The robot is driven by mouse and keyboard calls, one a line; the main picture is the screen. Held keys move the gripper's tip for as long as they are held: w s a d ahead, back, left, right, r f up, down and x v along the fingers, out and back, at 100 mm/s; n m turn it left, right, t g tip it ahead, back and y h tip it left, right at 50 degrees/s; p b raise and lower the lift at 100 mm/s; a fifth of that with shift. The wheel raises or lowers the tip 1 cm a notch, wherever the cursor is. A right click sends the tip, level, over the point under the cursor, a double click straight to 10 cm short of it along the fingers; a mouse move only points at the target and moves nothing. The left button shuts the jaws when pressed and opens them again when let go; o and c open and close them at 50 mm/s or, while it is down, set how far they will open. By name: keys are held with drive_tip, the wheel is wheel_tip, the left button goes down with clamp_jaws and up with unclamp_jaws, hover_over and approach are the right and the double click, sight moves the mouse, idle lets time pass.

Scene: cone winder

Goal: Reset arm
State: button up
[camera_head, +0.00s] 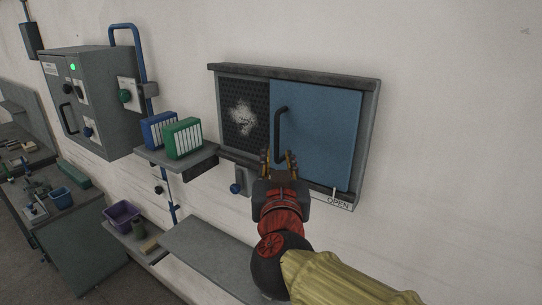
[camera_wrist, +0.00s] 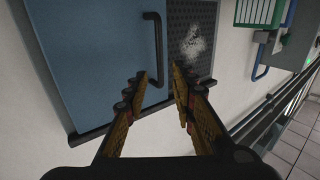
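My gripper (camera_head: 279,160) is raised in front of the lower part of a wall-mounted frame with a blue sliding panel (camera_head: 325,140). In the wrist view the two fingers of my gripper (camera_wrist: 161,84) stand apart with nothing between them. The black handle (camera_head: 279,124) of the blue panel is just beyond the fingertips. It also shows in the wrist view (camera_wrist: 158,48), and the fingers are not closed around it. The panel covers the right part of the frame and leaves a dark mesh (camera_head: 243,112) with a pale fluffy patch bare on the left.
A shelf (camera_head: 185,162) with a blue box (camera_head: 158,130) and a green box (camera_head: 183,138) juts out left of the frame. A grey control cabinet (camera_head: 100,105) hangs further left. A purple bin (camera_head: 121,215) sits low. The wall at right is clear.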

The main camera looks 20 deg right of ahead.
drive_tip(key=a+f+n+g+y, duration=0.1)
drive_tip(key=a+f+n+y, duration=0.15)
drive_tip(key=a+y, duration=0.35)
drive_tip(key=a+f+n+g+y, duration=0.1)
drive_tip(key=a+f+y, duration=0.25)
drive_tip(key=a, duration=0.45)
drive_tip(key=s+a+f+n+g+y+b, duration=0.25)
drive_tip(key=s+f+b, duration=0.2)
drive_tip(key=f, duration=0.55)
drive_tip(key=s+d+f+g+h+b, duration=0.2)
drive_tip(key=s+d+f+b, duration=0.2)
drive_tip(key=f+b, duration=0.3)
drive_tip(key=s+d+f+m+g+h+b, duration=0.1)
drive_tip(key=s+d+f+b, duration=0.4)
drive_tip(key=f, duration=1)
drive_tip(key=s+d+f+g+h+b, duration=0.2)
drive_tip(key=s+d+f+g+b, duration=0.2)
drive_tip(key=s+f+b, duration=0.3)
wheel_tip(320, 180, down, 4)
drive_tip(key=shift+d+f+m+h+b, duration=0.15)
drive_tip(key=shift+d+m+h+b, duration=0.35)
drive_tip(key=shift+b, duration=0.3)
